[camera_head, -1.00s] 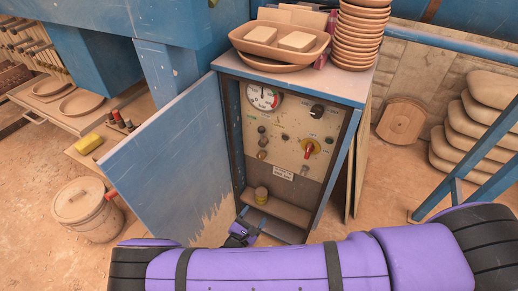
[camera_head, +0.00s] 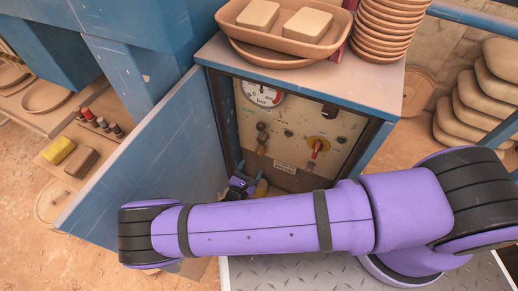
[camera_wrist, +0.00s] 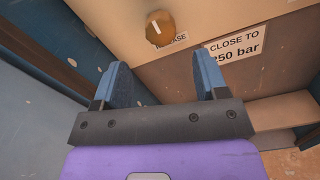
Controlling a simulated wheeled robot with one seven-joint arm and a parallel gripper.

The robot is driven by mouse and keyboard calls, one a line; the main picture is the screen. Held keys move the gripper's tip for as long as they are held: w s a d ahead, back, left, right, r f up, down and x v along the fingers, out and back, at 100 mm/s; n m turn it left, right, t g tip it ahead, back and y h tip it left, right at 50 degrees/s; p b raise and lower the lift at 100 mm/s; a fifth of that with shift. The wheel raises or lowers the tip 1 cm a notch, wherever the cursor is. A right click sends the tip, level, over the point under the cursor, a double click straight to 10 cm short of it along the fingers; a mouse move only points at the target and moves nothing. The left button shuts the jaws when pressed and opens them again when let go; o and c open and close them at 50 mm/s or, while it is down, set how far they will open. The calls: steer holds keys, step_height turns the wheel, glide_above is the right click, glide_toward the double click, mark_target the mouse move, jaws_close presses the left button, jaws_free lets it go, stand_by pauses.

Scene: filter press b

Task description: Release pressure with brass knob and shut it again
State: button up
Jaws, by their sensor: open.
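The brass knob (camera_wrist: 160,28) is on the cream panel (camera_wrist: 85,15), with a white line on its face and a partly hidden label ending in "EASE" below it. It also shows small in the head view (camera_head: 261,149), low on the left of the panel. My gripper (camera_wrist: 162,68) is open and empty, its two blue fingers pointing at the panel. The knob lies beyond the fingertips, roughly centred between them and apart from them. In the head view my gripper (camera_head: 241,184) is inside the cabinet opening, below the knob. A pressure gauge (camera_head: 263,95) is at the panel's upper left.
The blue cabinet door (camera_head: 150,160) stands open close on the left. A red-handled switch (camera_head: 317,148) and a black dial (camera_head: 330,112) are on the panel's right. A sign (camera_wrist: 236,46) reads "CLOSE TO", then apparently "250 bar". A tray (camera_head: 285,30) and stacked dishes (camera_head: 385,25) stand on top.

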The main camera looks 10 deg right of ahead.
mark_target(259, 154)
steer(key=x, duration=0.8)
steer(key=shift+w+d, duration=0.15)
steer(key=shift+w, duration=0.05)
steer(key=c, duration=0.9)
